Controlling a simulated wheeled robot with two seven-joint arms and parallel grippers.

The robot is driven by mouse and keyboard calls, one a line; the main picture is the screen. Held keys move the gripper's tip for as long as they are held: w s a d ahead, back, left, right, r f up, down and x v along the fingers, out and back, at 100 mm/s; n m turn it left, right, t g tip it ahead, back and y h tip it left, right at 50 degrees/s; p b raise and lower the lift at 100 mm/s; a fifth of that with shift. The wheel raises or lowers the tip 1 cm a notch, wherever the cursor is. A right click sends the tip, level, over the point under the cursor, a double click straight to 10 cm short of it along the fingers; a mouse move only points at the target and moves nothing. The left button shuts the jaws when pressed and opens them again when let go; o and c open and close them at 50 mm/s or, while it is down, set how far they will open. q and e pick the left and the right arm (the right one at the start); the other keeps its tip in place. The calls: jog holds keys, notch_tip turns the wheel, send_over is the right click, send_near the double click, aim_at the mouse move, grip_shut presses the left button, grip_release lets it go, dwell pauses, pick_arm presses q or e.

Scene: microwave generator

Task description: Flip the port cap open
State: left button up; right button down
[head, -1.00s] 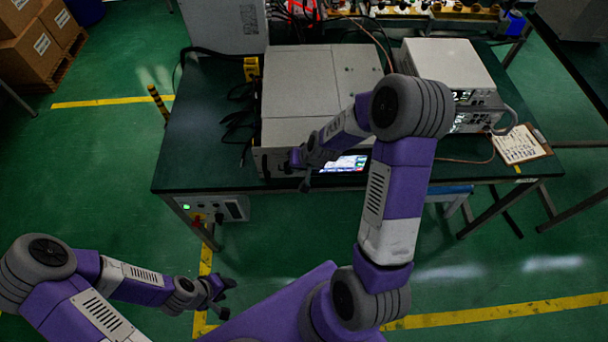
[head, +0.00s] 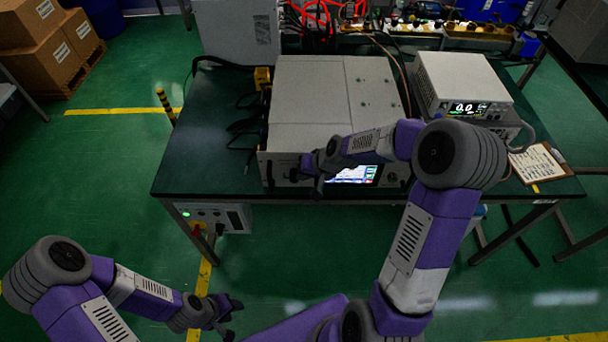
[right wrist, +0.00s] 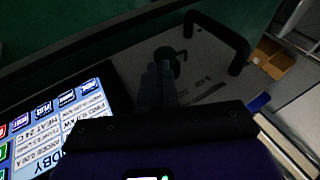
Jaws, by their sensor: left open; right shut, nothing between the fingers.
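The microwave generator (head: 308,98) is a wide pale box on the bench, with its front panel facing me. In the right wrist view, a small dark round fitting (right wrist: 174,56), which looks like the port with its cap, sits on the grey panel. I cannot tell whether the cap is open. My right gripper (head: 316,184) is at the left part of the front panel. In the right wrist view its closed fingers (right wrist: 156,84) point at the fitting and partly overlap it; contact is unclear. My left gripper (head: 230,313) is open and empty, low over the floor.
A black handle (right wrist: 222,38) stands out from the panel beside the fitting. The lit screen (right wrist: 62,122) lies on the other side. A power supply (head: 465,85) and a clipboard (head: 537,164) are on the bench's right. The bench's left (head: 195,145) is mostly clear.

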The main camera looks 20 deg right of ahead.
jog(key=shift+r+p, duration=0.55)
jog(key=shift+r, duration=0.25)
